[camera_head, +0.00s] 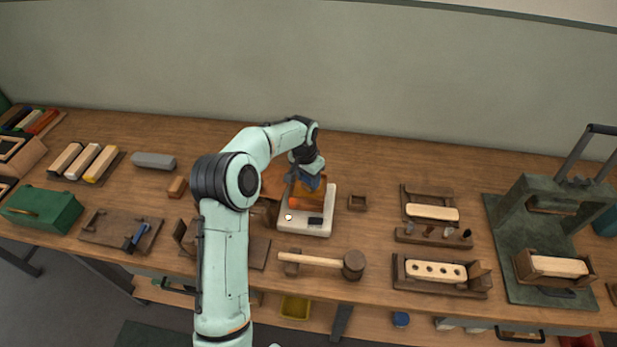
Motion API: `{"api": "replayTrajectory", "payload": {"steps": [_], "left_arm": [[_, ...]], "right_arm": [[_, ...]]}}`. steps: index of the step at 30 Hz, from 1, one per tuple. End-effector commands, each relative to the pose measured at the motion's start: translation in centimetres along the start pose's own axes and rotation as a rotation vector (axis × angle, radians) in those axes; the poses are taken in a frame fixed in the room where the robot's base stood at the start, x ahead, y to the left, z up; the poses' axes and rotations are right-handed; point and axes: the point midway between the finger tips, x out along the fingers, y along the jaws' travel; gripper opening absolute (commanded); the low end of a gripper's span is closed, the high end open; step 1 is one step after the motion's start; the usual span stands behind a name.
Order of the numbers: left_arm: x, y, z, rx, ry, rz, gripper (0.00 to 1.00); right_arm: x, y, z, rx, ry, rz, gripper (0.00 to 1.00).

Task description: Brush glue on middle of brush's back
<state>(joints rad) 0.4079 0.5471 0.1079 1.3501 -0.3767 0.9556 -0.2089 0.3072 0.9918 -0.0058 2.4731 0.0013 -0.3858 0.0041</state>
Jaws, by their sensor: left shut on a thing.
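My left gripper (308,180) is at the middle of the bench, pointing down over a white scale (303,229). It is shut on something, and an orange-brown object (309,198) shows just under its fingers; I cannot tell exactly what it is. A pale wooden brush back with a row of holes (437,272) lies in a dark wooden holder right of the scale. Another pale block (432,212) lies in a holder behind it. I cannot make out a glue brush or glue on any block. My right gripper is not in view.
A mallet (320,260) lies in front of the scale. A rack with small pegs (433,236) sits between the holders. A green press (541,210) stands at right. A green box (42,210) and pale blocks (84,162) are at left.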

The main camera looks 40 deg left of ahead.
Motion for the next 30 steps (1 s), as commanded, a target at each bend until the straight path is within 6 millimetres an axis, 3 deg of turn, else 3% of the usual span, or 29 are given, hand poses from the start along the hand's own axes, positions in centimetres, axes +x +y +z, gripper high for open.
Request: {"api": "replayTrajectory", "payload": {"steps": [30], "left_arm": [[0.96,0.0,0.11,0.0,0.0,0.0,0.22]], "right_arm": [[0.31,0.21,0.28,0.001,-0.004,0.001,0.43]]}}
